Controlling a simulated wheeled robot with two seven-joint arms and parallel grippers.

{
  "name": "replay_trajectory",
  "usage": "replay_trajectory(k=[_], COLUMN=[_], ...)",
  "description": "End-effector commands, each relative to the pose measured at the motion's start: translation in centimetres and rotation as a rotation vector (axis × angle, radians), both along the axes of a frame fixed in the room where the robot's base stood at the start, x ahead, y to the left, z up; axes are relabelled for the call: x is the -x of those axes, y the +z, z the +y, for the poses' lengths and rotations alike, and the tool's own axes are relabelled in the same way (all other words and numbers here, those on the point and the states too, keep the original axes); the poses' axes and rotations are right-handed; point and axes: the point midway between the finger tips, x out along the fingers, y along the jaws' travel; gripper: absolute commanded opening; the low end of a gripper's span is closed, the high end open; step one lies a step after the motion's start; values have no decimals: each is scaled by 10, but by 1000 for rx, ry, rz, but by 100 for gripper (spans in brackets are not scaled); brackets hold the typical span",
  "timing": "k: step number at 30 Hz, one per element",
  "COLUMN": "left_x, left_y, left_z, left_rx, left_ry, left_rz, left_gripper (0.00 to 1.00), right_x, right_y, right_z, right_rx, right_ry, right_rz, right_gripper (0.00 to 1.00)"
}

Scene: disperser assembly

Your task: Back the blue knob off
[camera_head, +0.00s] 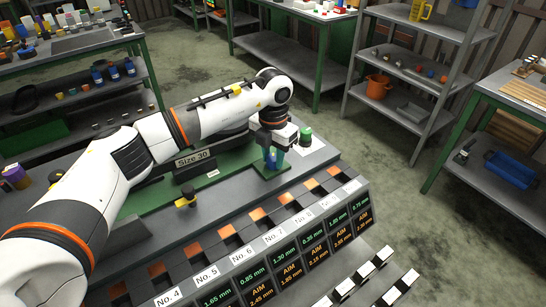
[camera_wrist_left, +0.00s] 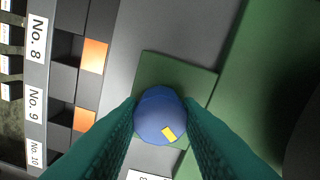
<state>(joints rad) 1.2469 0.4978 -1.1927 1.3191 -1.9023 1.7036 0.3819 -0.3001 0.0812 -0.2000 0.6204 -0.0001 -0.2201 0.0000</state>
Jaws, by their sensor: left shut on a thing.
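The blue knob (camera_wrist_left: 160,116) is round, with a small yellow mark on its top, and sits over a green square plate (camera_wrist_left: 172,72) in the left wrist view. My left gripper (camera_wrist_left: 161,120) reaches down to it with two teal fingers, one on each side, shut on the knob. In the head view the left gripper (camera_head: 272,158) points down at the green plate, near the right end of the bench. The knob shows there only as a small blue patch, mostly hidden by the fingers. My right gripper is not in view.
A numbered rack (camera_head: 300,235) with black bins and orange parts runs along the bench front. A yellow-black knob (camera_head: 187,195) stands left on the bench.

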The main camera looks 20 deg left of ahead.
Motion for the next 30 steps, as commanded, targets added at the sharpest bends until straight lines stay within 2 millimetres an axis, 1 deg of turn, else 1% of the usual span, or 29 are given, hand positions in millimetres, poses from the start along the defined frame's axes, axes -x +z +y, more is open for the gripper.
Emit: replay_trajectory(k=[9,15,21,30], left_x=[0,-1,-1,-1], left_y=[1,1,1,2], left_z=[1,1,1,0], left_rx=[-2,-1,-1,0], left_ry=[264,378,444,472], left_rz=[-2,-2,-2,-2], left_gripper=[8,8,8,8], right_x=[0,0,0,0], right_y=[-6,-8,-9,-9], right_z=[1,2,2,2], right_rx=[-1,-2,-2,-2], right_ry=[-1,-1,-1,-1], right_rz=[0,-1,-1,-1], right_gripper=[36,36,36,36])
